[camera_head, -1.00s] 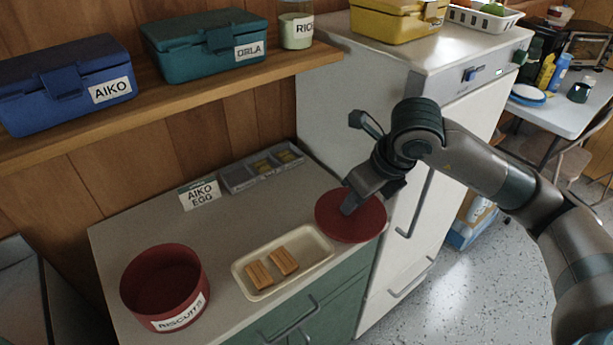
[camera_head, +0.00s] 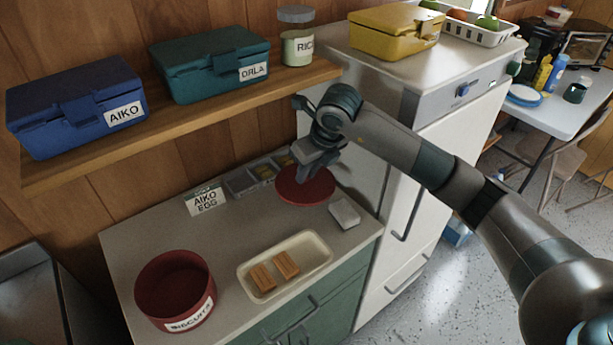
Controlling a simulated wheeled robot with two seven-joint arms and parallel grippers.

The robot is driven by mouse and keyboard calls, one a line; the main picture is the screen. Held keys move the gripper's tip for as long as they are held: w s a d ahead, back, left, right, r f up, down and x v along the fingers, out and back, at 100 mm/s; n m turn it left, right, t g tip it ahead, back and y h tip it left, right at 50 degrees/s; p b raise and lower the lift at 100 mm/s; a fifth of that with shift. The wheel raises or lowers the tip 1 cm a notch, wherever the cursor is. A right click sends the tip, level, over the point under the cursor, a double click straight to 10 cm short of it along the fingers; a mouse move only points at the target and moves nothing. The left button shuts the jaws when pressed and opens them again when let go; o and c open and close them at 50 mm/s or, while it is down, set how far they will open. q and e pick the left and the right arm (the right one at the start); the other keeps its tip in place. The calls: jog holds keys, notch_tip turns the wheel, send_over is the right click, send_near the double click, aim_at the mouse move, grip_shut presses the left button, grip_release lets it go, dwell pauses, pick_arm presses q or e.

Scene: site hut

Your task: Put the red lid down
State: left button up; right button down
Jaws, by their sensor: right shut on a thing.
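The red lid (camera_head: 304,190) is a round disc near the back right of the grey counter. My right gripper (camera_head: 303,172) is shut on it from above. The lid overlaps the right end of the grey divided tray in the picture; I cannot tell whether it rests on the counter or hangs just above it. The open red biscuits tin (camera_head: 175,287), with a white label, stands upright at the counter's front left. My left gripper is not in view.
A cream tray (camera_head: 245,285) with two brown biscuits lies at the counter's front. A small pale block (camera_head: 344,213) sits right of the lid. The grey divided tray (camera_head: 243,186) and the AIKO EGG card (camera_head: 206,200) stand behind. Bare counter (camera_head: 235,232) lies between.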

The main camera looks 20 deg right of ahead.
aim_at(308, 183)
jog(key=shift+w, duration=0.15)
jog(key=shift+f, duration=0.1)
jog(key=shift+f+p, duration=0.25)
jog(key=shift+p, duration=0.1)
notch_tip(308, 183, down, 2)
jog(key=shift+f+p, duration=0.25)
jog(key=shift+p, duration=0.45)
jog(key=shift+f, duration=0.15)
jog(key=shift+f+b, duration=0.35)
jog(key=shift+b, duration=0.15)
jog(key=shift+f+b, duration=0.25)
jog(key=shift+b, duration=0.05)
